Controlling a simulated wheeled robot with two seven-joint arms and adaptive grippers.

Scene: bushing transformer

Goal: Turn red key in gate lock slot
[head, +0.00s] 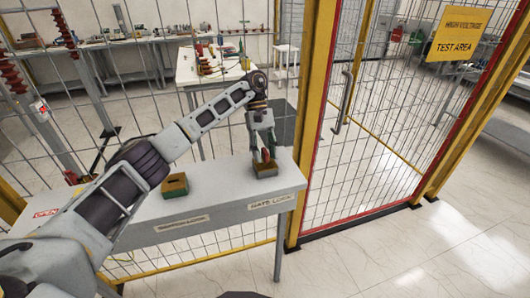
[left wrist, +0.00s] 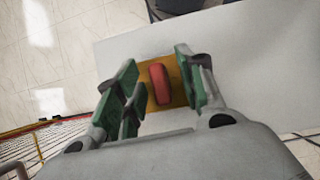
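The red key (head: 266,156) stands upright in the brass-coloured gate lock block (head: 267,171) near the right end of the grey table, above the "GATE LOCK" label (head: 270,202). My left gripper (head: 264,148) reaches down over it from above. In the left wrist view, the red key (left wrist: 160,84) lies between the green-padded fingers of my left gripper (left wrist: 160,88). The fingers are apart, with brass block (left wrist: 152,104) visible on both sides of the key. How deep the key sits is hidden. My right gripper is not in view.
A second brass-coloured block with a dark slot (head: 175,186) sits on the table (head: 225,192), left of the gate lock. A yellow post and red-edged mesh gate (head: 360,130) with a handle (head: 343,102) stand close to the right. Mesh fence runs behind the table.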

